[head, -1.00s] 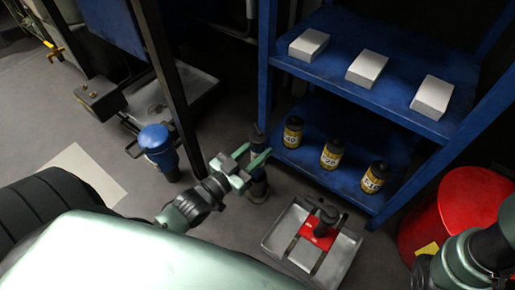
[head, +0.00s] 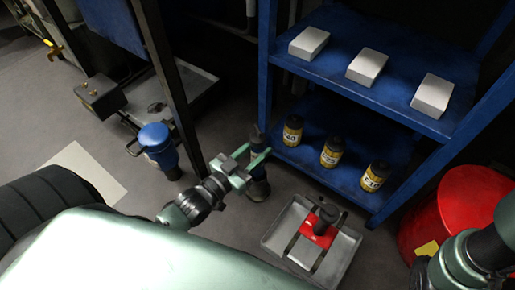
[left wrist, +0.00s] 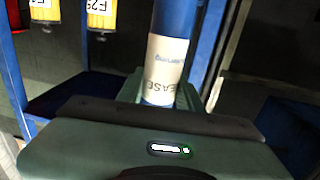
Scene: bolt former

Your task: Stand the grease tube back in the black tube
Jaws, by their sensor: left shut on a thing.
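The grease tube is blue with a white label in the left wrist view (left wrist: 167,65), and my left gripper (head: 255,158) is shut on it. In the head view the held tube stands about upright beside the left post of the blue shelf; its dark upper end (head: 257,136) shows above the fingers. A dark cylinder, seemingly the black tube (head: 258,189), shows directly below the gripper. I cannot tell whether the grease tube's lower end is inside it, because the hand covers part of that spot. My right arm enters at the lower right, its gripper out of frame.
The blue shelf (head: 385,93) holds white boxes above and yellow-labelled canisters (head: 331,152) below. A grey metal tray (head: 281,237) with a red-based part (head: 319,226) lies on the floor. A red bin (head: 463,205) stands right. A blue-topped object (head: 155,140) stands left.

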